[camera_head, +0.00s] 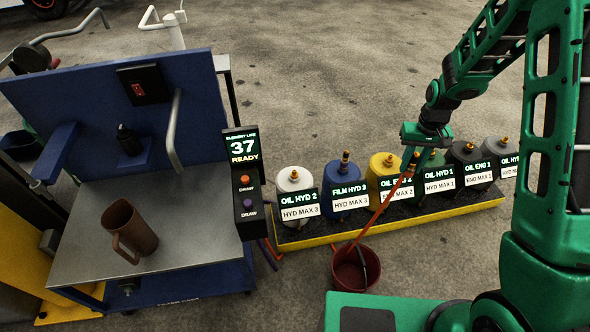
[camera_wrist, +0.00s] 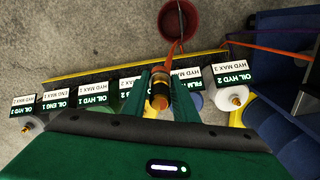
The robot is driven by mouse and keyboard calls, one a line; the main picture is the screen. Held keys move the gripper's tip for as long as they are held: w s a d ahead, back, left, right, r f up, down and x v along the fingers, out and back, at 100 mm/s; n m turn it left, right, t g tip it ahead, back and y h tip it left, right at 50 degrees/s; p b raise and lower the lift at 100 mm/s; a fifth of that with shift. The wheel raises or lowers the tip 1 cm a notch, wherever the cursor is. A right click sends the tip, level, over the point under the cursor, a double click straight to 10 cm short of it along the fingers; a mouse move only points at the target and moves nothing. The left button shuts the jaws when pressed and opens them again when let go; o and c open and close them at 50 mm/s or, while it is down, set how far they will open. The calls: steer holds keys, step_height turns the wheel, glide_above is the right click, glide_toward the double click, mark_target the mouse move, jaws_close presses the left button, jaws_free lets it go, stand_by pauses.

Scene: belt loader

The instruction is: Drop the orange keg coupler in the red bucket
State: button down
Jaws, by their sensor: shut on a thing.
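The orange keg coupler (camera_wrist: 159,88) is between the fingers of my gripper (camera_wrist: 163,84), which is shut on it. In the head view my gripper (camera_head: 413,156) is above the row of kegs, near the yellow and green ones, with the coupler (camera_head: 411,165) at its tip. An orange-red hose (camera_head: 381,210) runs from the coupler down toward the red bucket (camera_head: 342,278). The bucket stands on the floor in front of the kegs, below and left of my gripper. In the wrist view the bucket (camera_wrist: 163,24) is at the top, apart from the coupler.
Several labelled kegs, including a white one (camera_head: 295,180) and a blue one (camera_head: 345,186), stand in a yellow-edged tray (camera_head: 310,240). A blue cart (camera_head: 150,270) with a brown jug (camera_head: 131,230) stands left. Floor beyond the kegs is clear.

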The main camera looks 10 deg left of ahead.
steer(key=shift+f, duration=0.1)
steer(key=s+a+f+n, duration=0.1)
steer(key=s+a+f, duration=0.1)
steer(key=f, duration=1)
steer(key=s+a+f+n, duration=0.1)
steer(key=s+f, duration=0.4)
steer(key=f, duration=0.8)
steer(key=s+a+f+n, duration=0.1)
steer(key=s+a+f, duration=0.2)
steer(key=f, duration=0.9)
steer(key=shift+s+f+n, duration=0.25)
steer(key=shift+f+n, duration=0.05)
steer(key=c, duration=1.3)
jaws_free()
steer(key=shift+c, duration=0.2)
step_height(320, 180, up, 11)
